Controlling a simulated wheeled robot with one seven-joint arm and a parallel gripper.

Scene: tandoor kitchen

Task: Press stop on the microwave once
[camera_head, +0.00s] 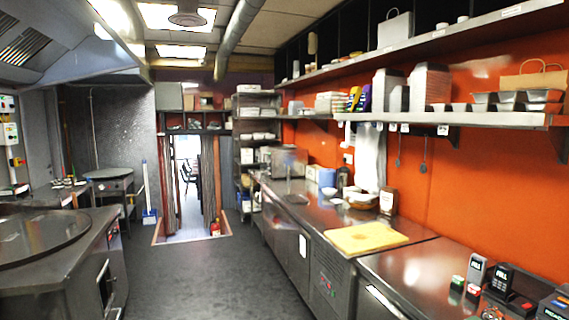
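A boxy steel appliance (289,161) stands at the far end of the right-hand counter, below the shelves. It may be the microwave, but it is small and far off, and I cannot make out a door, buttons or a stop key on it. No other thing in view looks clearly like a microwave. My gripper and arm do not show in this view.
A steel counter (312,211) runs along the right wall, with a yellow board (366,237) on it and handsets (477,270) at its near end. A round-topped tandoor station (40,240) stands at left. The dark floor (195,275) between is clear. A red extinguisher (215,229) stands by the doorway.

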